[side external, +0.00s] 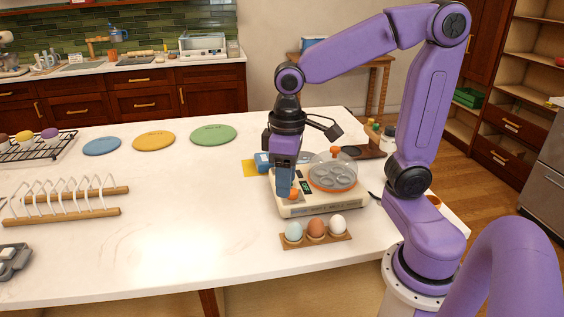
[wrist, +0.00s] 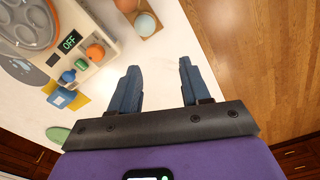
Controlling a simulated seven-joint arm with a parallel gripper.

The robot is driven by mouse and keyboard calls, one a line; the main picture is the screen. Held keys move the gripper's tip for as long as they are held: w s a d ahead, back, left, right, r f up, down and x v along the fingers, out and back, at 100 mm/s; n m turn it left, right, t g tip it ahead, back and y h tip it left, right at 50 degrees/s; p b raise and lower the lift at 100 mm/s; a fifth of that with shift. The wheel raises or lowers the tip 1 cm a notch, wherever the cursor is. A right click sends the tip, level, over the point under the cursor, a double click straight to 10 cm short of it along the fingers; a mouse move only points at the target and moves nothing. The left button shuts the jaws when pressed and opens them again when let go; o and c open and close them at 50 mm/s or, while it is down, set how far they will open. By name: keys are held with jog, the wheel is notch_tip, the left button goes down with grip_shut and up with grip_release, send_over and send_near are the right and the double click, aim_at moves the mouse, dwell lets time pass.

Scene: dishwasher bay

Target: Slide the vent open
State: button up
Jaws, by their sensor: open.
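A cream egg cooker (side external: 325,204) stands on the white counter, with a clear domed lid (side external: 337,165) topped by an orange knob. In the wrist view the cooker (wrist: 105,25) is at upper left. I cannot tell which part is the vent. My gripper (side external: 285,192) points down near the cooker's left end, partly covering the panel. In the wrist view my gripper (wrist: 160,78) is open and empty, with bare counter between its fingers, apart from the controls.
A wooden holder (side external: 316,240) with three eggs stands in front of the cooker. A blue item (side external: 263,162) on a yellow mat lies behind my gripper. Blue, yellow and green discs (side external: 213,134) lie at the back left. A white rack (side external: 66,205) stands at left. The counter's middle is clear.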

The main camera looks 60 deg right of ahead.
jog(key=w+d+r+m, duration=0.3)
jog(key=w+d+m, duration=0.4)
jog(key=d, duration=0.4)
jog(key=w+d+r+m, duration=0.2)
jog(key=w+d+m, duration=0.4)
jog(key=w+d, duration=0.3)
jog(key=f, duration=0.5)
jog(key=d+f, duration=0.1)
jog(key=f, duration=0.5)
jog(key=s+f, duration=0.1)
jog(key=f, duration=0.5)
jog(key=shift+s+d, duration=0.1)
jog(key=shift+d, duration=0.05)
jog(key=shift+c, duration=0.3)
